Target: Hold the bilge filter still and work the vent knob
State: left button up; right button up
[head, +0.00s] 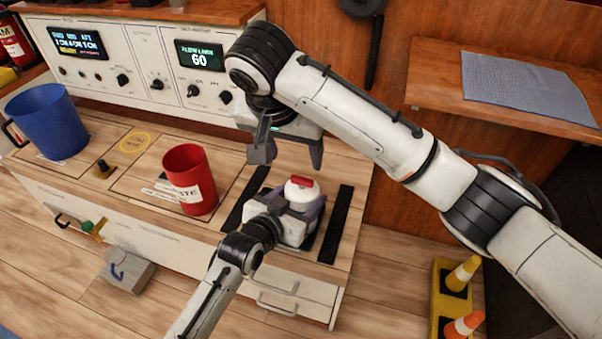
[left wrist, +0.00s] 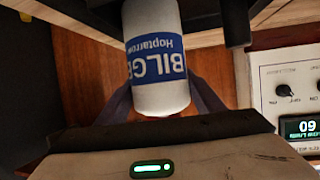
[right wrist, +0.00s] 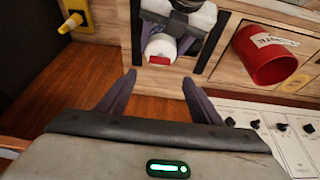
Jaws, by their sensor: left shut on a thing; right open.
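The bilge filter (left wrist: 158,65) is a white cylinder with a blue label, between my left gripper's fingers in the left wrist view. Its white top shows in the head view (head: 299,196). The vent knob (head: 302,181) is a small red piece on the filter's top; it also shows in the right wrist view (right wrist: 159,60). My left gripper (head: 298,208) is shut on the filter's body from the front. My right gripper (head: 290,158) is open and empty, above and behind the filter, apart from the knob. In the right wrist view its fingertips (right wrist: 159,80) point toward the filter.
A red cup (head: 190,180) stands left of the filter on the wooden counter, and a blue mug (head: 48,122) farther left. Dark strips (head: 336,224) flank the filter. A white control panel (head: 150,60) rises behind. A shelf (head: 440,85) with a grey cloth is at right.

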aim_at(302, 178)
jog(key=x, duration=1)
jog(key=shift+w+d+f, duration=0.1)
jog(key=shift+f, duration=0.25)
jog(key=c, duration=1.1)
jog(key=shift+o, duration=0.2)
